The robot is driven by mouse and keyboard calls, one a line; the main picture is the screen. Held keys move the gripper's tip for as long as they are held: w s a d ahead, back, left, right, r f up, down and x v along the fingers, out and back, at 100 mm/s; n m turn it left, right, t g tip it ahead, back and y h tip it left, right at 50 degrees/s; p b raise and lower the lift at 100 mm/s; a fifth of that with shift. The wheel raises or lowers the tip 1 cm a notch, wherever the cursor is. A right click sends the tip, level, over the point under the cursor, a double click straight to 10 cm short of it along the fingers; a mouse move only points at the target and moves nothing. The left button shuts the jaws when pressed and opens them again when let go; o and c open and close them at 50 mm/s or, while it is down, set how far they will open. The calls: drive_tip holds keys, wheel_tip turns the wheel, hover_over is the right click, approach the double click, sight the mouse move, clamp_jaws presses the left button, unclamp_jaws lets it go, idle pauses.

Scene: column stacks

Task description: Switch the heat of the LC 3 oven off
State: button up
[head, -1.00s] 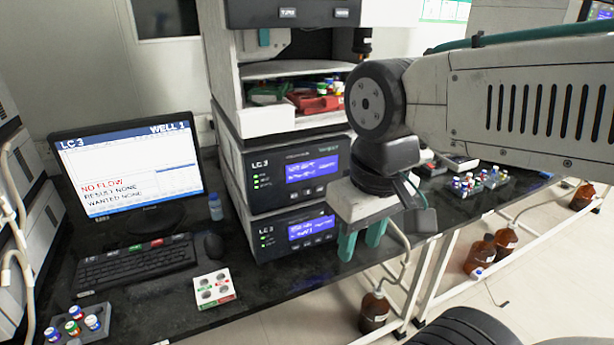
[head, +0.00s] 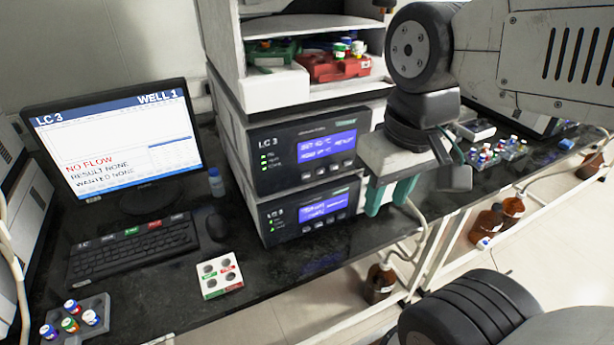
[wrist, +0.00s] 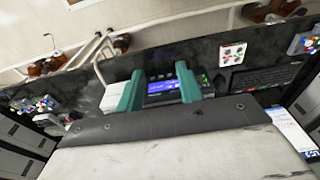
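The LC 3 stack stands on the black bench in the head view. Its upper module (head: 302,150) has a blue display, green indicator lights and a row of small buttons below the display. The lower module (head: 308,213) is also marked LC 3, with a blue display and buttons. I cannot tell from the small lettering which is the oven. My gripper (head: 390,196), with green fingers, hangs just right of the stack, in front of its right edge. Its fingers are apart with nothing between them. In the wrist view my gripper (wrist: 160,90) frames a module's blue display (wrist: 162,87).
A monitor (head: 115,145) reading NO FLOW, a keyboard (head: 133,247) and a mouse (head: 215,226) are left of the stack. A white block with round wells (head: 220,273) and a vial rack (head: 75,318) sit near the front edge. Brown bottles (head: 380,283) stand below the bench.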

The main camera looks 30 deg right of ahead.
clamp_jaws()
idle(1.6)
